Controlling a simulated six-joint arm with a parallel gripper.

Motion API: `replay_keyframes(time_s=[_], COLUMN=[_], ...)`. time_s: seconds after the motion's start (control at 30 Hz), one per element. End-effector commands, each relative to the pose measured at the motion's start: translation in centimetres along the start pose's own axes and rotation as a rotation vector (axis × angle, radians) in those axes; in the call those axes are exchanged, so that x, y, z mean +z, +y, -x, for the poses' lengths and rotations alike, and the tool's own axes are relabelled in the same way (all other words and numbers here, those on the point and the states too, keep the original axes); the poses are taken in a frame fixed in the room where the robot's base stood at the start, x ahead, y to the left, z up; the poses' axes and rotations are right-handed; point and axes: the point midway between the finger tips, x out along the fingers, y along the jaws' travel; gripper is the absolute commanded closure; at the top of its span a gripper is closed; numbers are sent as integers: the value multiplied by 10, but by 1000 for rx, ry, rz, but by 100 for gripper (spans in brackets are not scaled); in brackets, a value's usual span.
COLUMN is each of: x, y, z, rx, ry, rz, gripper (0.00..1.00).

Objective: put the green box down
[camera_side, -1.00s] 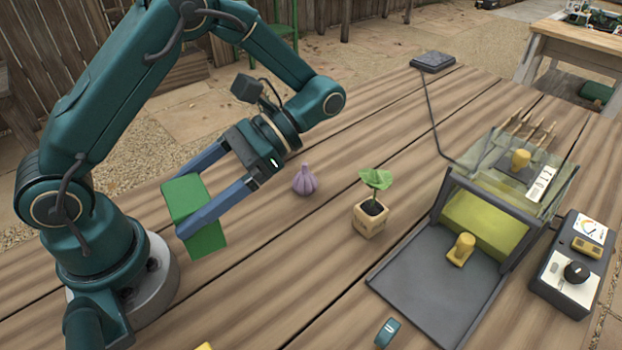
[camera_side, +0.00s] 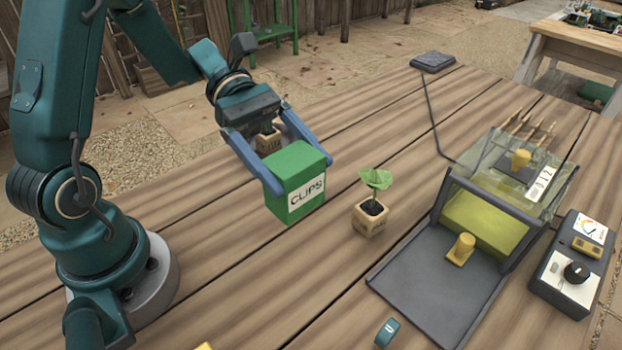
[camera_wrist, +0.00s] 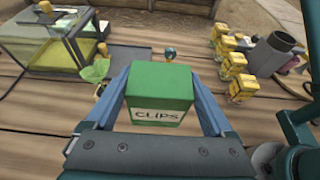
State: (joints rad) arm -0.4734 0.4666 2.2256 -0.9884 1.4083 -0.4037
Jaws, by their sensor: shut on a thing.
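The green box (camera_side: 297,181) with a white "CLIPS" label is upright between the blue fingers of my gripper (camera_side: 299,174). My gripper is shut on it, one finger at each side. In the side view the box is at or just above the wooden table; I cannot tell whether its base touches. The box (camera_wrist: 160,95) also shows in the middle of the wrist view, with my gripper's fingers (camera_wrist: 160,88) along both sides.
A potted seedling (camera_side: 370,214) stands close to the right of the box. A dark tray with a clear-walled case (camera_side: 440,285) is farther right, beside a meter box (camera_side: 572,268). A teal ring (camera_side: 387,333) lies in front. Another small wooden pot (camera_side: 268,140) is behind my gripper.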

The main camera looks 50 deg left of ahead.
Motion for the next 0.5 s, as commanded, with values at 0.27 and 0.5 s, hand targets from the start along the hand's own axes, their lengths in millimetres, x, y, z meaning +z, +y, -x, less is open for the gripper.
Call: replay_keyframes(time_s=[0.27,0.5], x=[-10,-14], y=[-10,-12], z=[-67,-92], rx=[-15,-8], ry=[0,1], rz=[1,-1], gripper=[74,74])
